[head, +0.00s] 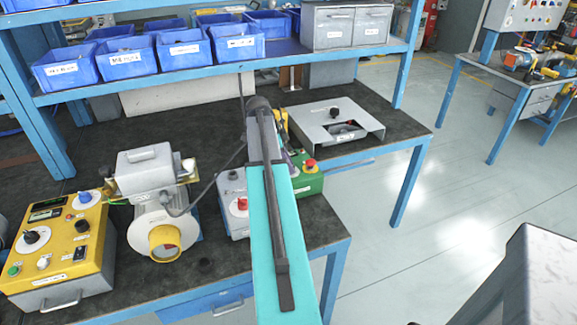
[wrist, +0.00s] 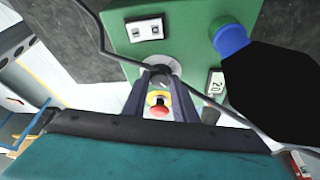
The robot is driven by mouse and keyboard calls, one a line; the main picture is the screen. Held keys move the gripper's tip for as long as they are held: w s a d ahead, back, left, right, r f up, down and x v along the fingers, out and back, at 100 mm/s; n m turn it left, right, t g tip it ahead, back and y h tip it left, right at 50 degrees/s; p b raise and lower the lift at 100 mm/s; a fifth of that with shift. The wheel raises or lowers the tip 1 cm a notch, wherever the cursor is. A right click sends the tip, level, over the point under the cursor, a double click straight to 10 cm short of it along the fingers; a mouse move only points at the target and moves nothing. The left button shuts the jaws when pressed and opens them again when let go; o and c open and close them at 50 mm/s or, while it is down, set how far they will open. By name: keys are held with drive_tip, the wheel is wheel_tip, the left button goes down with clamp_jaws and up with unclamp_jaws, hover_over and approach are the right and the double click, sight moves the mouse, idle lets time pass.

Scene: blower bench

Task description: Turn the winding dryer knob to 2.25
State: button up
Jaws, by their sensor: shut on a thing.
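The green control box (wrist: 185,50) fills the upper middle of the wrist view. In the head view it (head: 313,184) shows only partly, to the right of my arm. My gripper (wrist: 161,76) has its two grey fingers closed around a small knob at a pale round dial (wrist: 160,62) on the box's face. The fingers cover most of the knob. Its pointer and scale cannot be read, and I cannot read a name for it. In the head view my arm hides the knob and the fingertips.
Below the fingers is a red stop button (wrist: 158,111) on yellow. A white switch plate (wrist: 145,30) and a blue knob (wrist: 230,38) are nearby; a dark cable crosses. A yellow control box (head: 62,250), a blower (head: 160,215) and a grey box (head: 233,190) stand left of my arm.

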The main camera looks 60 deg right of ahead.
drive_tip(key=shift+s+d+m+y, duration=0.15)
drive_tip(key=shift+m+y, duration=0.15)
drive_tip(key=shift+m, duration=0.6)
drive_tip(key=o, duration=1)
drive_tip(key=shift+o, duration=0.2)
drive_tip(key=shift+r, duration=0.1)
drive_tip(key=shift+b+v, duration=0.35)
drive_tip(key=shift+v, duration=0.55)
drive_tip(key=b+v, duration=0.1)
drive_tip(key=v, duration=1)
drive_tip(key=shift+w+r+b, duration=0.3)
drive_tip(key=shift+w+b, duration=0.05)
drive_tip(key=shift+w, duration=0.05)
